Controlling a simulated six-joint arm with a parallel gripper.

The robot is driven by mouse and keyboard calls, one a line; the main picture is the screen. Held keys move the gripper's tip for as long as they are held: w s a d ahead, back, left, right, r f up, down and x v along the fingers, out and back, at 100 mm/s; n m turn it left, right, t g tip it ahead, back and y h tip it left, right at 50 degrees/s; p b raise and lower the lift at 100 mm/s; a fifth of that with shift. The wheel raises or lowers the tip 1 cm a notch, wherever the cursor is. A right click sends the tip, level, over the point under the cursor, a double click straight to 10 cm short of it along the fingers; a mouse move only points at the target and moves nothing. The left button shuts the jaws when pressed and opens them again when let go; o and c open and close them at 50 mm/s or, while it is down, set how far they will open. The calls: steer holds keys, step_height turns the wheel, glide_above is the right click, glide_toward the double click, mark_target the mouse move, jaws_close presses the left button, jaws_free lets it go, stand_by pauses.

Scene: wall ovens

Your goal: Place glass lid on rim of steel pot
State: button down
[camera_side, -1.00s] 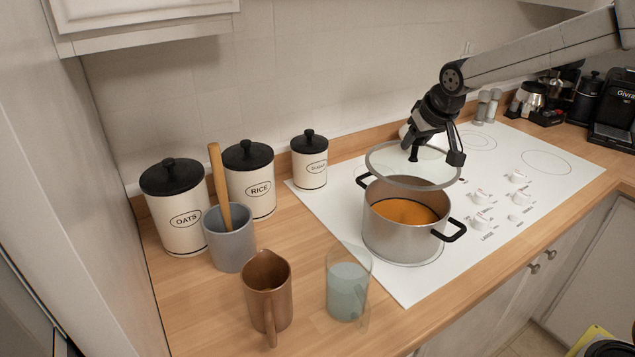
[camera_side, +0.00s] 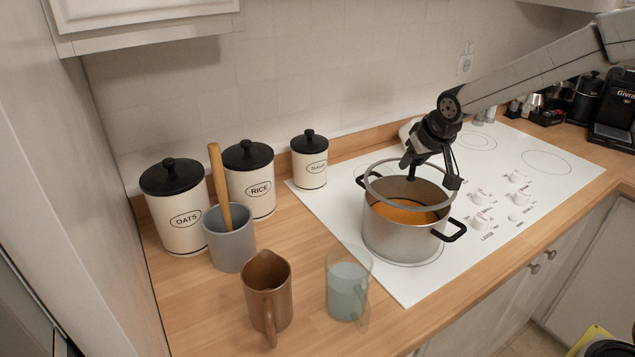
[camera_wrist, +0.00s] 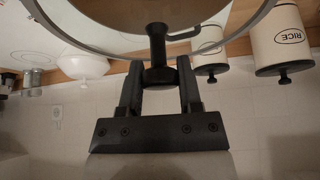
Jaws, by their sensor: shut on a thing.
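The steel pot (camera_side: 392,238) stands on the white cooktop with orange contents and two black side handles. The glass lid (camera_side: 372,199) has a clear disc with a grey rim and a black knob. My gripper (camera_side: 432,178) is shut on the knob and holds the lid over the pot's mouth. The lid looks close above the pot and shifted slightly; I cannot tell whether it touches the pot's rim. In the wrist view my gripper (camera_wrist: 160,80) has its fingers on both sides of the knob, and the lid's rim (camera_wrist: 222,42) curves across the top.
A glass with bluish liquid (camera_side: 346,290) and a brown pitcher (camera_side: 265,290) stand on the wooden counter (camera_side: 205,318). A grey crock (camera_side: 228,245) and canisters (camera_side: 180,222) stand left. The cooktop (camera_side: 480,175) has knobs right of the pot.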

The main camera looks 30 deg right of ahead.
mark_target(414, 173)
steer(key=shift+f, duration=1.9)
steer(key=shift+f, duration=0.15)
steer(key=shift+c, duration=1.4)
jaws_free()
steer(key=shift+v, duration=1)
steer(key=d+v, duration=0.1)
steer(key=v, duration=0.9)
steer(key=shift+a+r, duration=0.25)
steer(key=shift+a, duration=0.3)
